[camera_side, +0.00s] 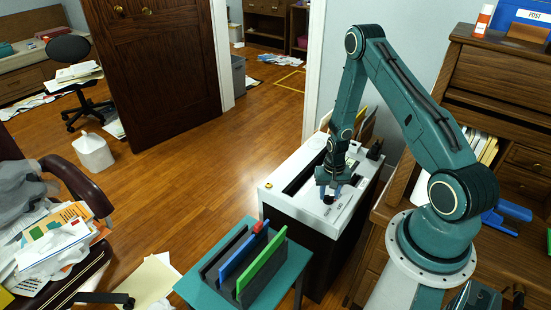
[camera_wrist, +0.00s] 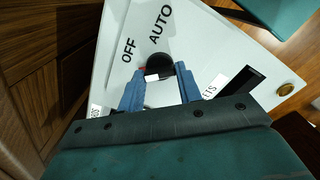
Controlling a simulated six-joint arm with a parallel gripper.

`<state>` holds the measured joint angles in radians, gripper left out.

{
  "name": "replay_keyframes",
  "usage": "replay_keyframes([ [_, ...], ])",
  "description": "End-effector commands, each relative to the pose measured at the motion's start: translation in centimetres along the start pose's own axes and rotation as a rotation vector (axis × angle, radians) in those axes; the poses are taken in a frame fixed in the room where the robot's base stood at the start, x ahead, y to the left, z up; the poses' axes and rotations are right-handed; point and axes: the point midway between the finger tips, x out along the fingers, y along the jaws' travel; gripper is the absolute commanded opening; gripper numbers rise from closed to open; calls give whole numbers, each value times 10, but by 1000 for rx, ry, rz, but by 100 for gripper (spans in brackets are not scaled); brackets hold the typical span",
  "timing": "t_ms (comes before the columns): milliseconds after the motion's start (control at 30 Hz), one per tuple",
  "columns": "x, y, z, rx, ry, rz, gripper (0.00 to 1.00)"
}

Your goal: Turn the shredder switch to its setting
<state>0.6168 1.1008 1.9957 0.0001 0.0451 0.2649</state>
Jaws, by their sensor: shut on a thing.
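The white-topped shredder (camera_side: 345,216) stands beside my arm, with a dark slot in its top. The switch is a round black knob (camera_wrist: 160,63) with a white mark on its near side, and a bit of red shows at its left edge. The labels OFF and AUTO are printed on the panel above and left of it; other labels are partly hidden by my fingers. My gripper (camera_wrist: 160,76) has its two blue fingers on either side of the knob and is shut on it. In the side view my gripper (camera_side: 330,188) points down at the panel and mostly hides the knob.
A teal stand (camera_side: 203,294) with black, blue and green upright pieces stands in front of the shredder. A wooden desk (camera_side: 480,75) is at the right, behind my arm. A second dark slot (camera_wrist: 240,85) lies right of my fingers. Open wooden floor is at the left.

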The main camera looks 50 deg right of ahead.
Motion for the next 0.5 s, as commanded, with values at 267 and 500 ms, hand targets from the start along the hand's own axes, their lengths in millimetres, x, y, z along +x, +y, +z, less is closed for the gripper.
replay_keyframes([
  [267,0,0,0,-224,0,0,12],
  [500,0,0,0,-337,0,0,12],
])
